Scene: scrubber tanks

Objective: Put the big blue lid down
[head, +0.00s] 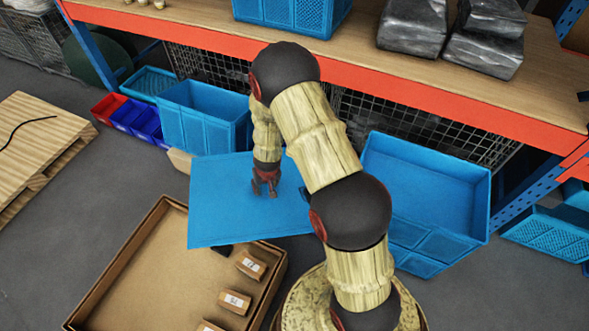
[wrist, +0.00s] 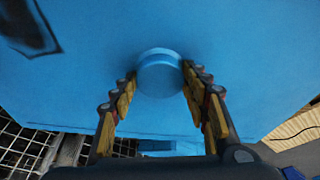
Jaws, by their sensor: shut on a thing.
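The big blue lid (head: 220,205) is a flat square panel in the middle of the head view, close to level. A round blue knob (wrist: 159,72) stands on its face in the wrist view, where the lid (wrist: 235,45) fills most of the picture. My gripper (head: 266,188) is over the lid's right half in the head view. In the wrist view my gripper (wrist: 159,80) is shut on the knob, one finger on each side. The lid's height over the floor is hard to tell. The lid's right edge is partly hidden behind my arm.
A cardboard tray (head: 110,262) with several small boxes lies in front, its back corner overlapped by the lid. A blue crate (head: 205,118) stands behind, and a large blue bin (head: 430,175) stands right. An orange-edged shelf (head: 430,90) runs behind.

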